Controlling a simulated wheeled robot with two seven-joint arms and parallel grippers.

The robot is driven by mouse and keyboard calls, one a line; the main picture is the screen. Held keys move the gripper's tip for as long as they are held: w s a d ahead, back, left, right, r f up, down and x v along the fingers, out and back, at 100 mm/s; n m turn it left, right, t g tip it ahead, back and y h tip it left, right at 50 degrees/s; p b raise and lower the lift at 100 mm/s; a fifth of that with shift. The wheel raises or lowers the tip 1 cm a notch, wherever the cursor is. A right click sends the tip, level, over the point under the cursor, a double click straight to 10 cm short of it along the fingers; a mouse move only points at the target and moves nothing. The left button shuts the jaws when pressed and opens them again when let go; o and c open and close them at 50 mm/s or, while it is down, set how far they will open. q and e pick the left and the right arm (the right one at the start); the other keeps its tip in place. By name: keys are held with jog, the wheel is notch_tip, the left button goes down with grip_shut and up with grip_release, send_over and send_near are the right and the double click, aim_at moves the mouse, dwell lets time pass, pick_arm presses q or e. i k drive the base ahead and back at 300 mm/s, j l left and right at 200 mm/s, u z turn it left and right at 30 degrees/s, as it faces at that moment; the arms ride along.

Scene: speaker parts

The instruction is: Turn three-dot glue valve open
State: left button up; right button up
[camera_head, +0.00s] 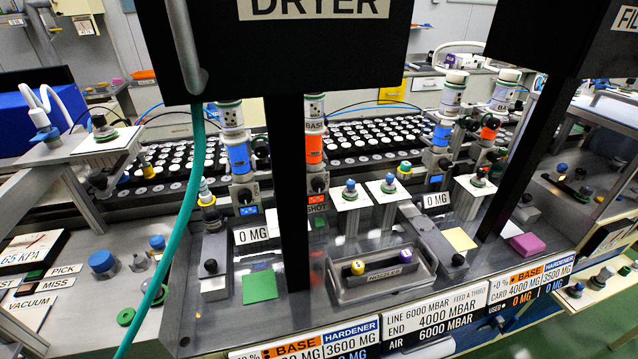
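Neither of my grippers shows in the head view. A left pair of upright glue cartridges stands behind the bench, one with a blue band (239,158) and one with an orange band (314,150). A right pair has a blue band (442,135) and an orange band (488,133). Dark round knobs sit below the left pair, under the blue one (245,196) and under the orange one (318,184).
A grey tray (345,291) holds a yellow and a purple nozzle piece. A green pad (260,287) lies left of it. A black post (290,190) and a teal hose (190,200) cross the view. White blocks with blue-topped knobs (350,186) stand mid-bench.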

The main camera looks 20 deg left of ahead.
aim_at(318, 185)
jog(key=l+u, duration=0.15)
jog(key=u, duration=0.2)
jog(key=i+l+u, duration=0.1)
jog(key=u, duration=0.25)
jog(key=l+u, duration=0.35)
jog(key=j, duration=0.1)
